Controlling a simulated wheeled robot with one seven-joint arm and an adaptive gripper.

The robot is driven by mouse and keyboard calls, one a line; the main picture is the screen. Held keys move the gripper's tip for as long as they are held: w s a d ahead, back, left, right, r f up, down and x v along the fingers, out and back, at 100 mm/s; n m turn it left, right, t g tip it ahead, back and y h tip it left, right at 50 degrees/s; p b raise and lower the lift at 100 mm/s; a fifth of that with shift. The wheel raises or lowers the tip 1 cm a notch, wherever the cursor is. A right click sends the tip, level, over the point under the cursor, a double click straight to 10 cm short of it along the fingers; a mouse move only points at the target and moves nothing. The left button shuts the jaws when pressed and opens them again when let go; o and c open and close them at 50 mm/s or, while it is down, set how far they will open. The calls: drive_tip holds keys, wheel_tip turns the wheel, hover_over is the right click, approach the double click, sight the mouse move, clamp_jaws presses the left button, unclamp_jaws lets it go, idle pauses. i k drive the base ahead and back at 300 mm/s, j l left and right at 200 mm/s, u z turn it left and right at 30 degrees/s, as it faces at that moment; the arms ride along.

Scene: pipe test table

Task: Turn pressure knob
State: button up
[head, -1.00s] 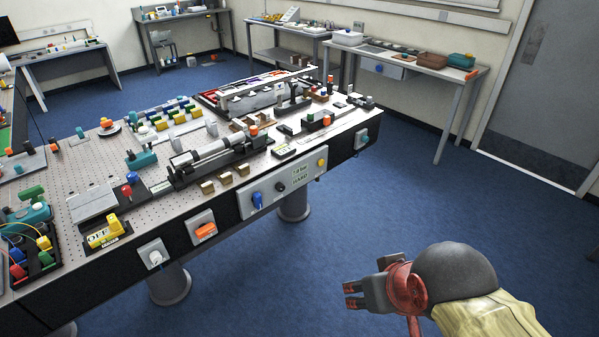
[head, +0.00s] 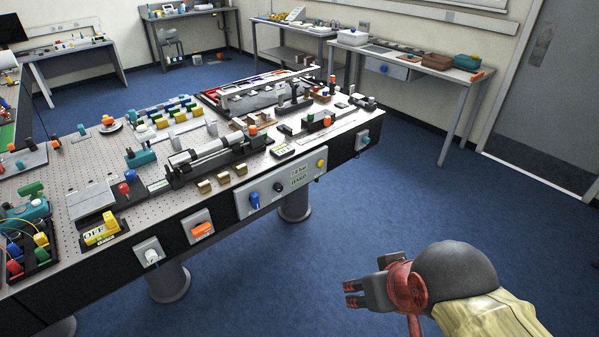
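The table's front carries a grey control panel (head: 290,190) with a blue knob (head: 254,200), a black knob (head: 278,187), a label plate (head: 299,176) and a yellow button (head: 320,163). The label is too small to read surely, so I cannot tell which knob is for pressure. Farther right on the front is a teal knob (head: 363,140) on its own plate. My gripper (head: 352,294) is at the lower right, over the floor and well apart from the table. Its fingers point left with a small gap between them, and nothing shows in it.
The test table (head: 84,205) is crowded on top with pipes, blocks and valves. Its front also holds an orange switch (head: 202,230) and a white knob (head: 152,255). A round table leg (head: 294,207) stands below. Blue floor (head: 420,200) is clear on the right, before a side bench (head: 462,87).

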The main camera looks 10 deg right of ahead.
sight(278, 188)
drive_tip(key=i+j+u, duration=0.35)
drive_tip(key=i+j, duration=0.35)
drive_tip(key=i+l, duration=0.05)
